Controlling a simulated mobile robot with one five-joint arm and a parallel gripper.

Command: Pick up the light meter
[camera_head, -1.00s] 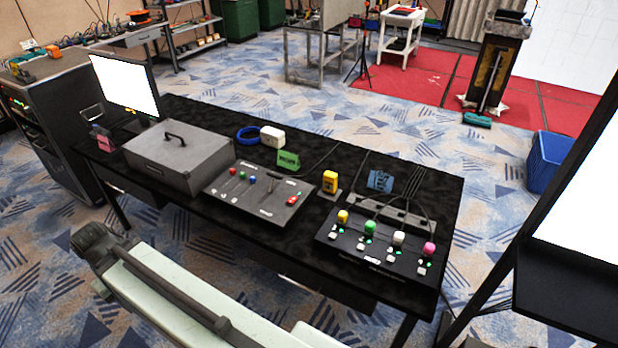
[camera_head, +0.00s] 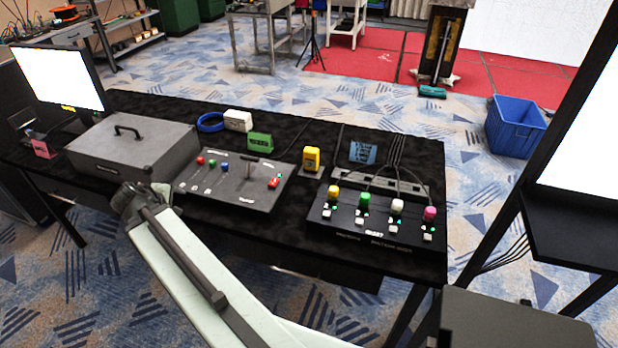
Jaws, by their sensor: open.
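A small yellow device (camera_head: 312,158) with a dark face stands upright near the middle of the black table (camera_head: 300,136). It looks like the light meter, but I cannot read any label on it. It stands between the grey control panel with the lever and the black box with coloured knobs. My pale arm reaches up from the bottom edge to a dark joint in front of the table's left half. My gripper is not in view, and nothing is seen touching the yellow device.
Around it are a lever panel (camera_head: 235,185), a knob box (camera_head: 375,222), a green block (camera_head: 260,142), a white box (camera_head: 238,120), a blue ring (camera_head: 210,122) and a grey case (camera_head: 130,148). A black-framed screen (camera_head: 590,150) stands at right. A blue bin (camera_head: 515,128) is on the floor.

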